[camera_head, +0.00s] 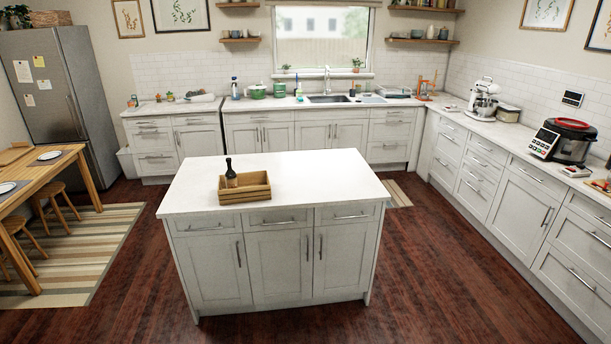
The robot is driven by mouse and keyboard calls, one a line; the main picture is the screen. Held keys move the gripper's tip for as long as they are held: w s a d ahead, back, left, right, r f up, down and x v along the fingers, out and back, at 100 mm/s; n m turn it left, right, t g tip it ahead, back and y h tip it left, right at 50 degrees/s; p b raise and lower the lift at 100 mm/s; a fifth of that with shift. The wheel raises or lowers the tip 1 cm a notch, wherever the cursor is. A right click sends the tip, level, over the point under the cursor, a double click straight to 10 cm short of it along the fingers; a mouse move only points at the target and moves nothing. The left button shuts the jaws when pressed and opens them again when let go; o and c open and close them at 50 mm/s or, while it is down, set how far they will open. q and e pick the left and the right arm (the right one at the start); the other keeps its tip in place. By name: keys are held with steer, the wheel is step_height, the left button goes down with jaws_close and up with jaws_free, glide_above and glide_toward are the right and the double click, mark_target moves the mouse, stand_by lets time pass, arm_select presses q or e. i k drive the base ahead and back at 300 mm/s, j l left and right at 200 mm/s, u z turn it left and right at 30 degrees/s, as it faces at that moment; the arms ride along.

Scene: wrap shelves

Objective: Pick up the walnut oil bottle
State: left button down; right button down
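A dark bottle (231,174) with a slim neck stands upright on the white-topped kitchen island, at or in a wooden crate (257,194). The crate's slatted front hides the bottle's lower part. It is the only bottle on the island; its label cannot be read, so I cannot confirm that it is walnut oil. Neither of my grippers shows in the head view.
The island (320,180) stands mid-room, its top otherwise clear. Dark wood floor (450,260) is open around it. Counters with a sink (328,99), stand mixer (484,99) and cooker (564,140) line the back and right. A dining table (28,177) and fridge (60,95) are left.

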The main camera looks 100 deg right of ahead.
mark_target(230, 176)
steer(key=z, duration=3.05)
steer(key=i+j, duration=0.15)
steer(key=i, duration=0.3)
steer(key=i+j+u, duration=0.15)
steer(key=i, duration=0.3)
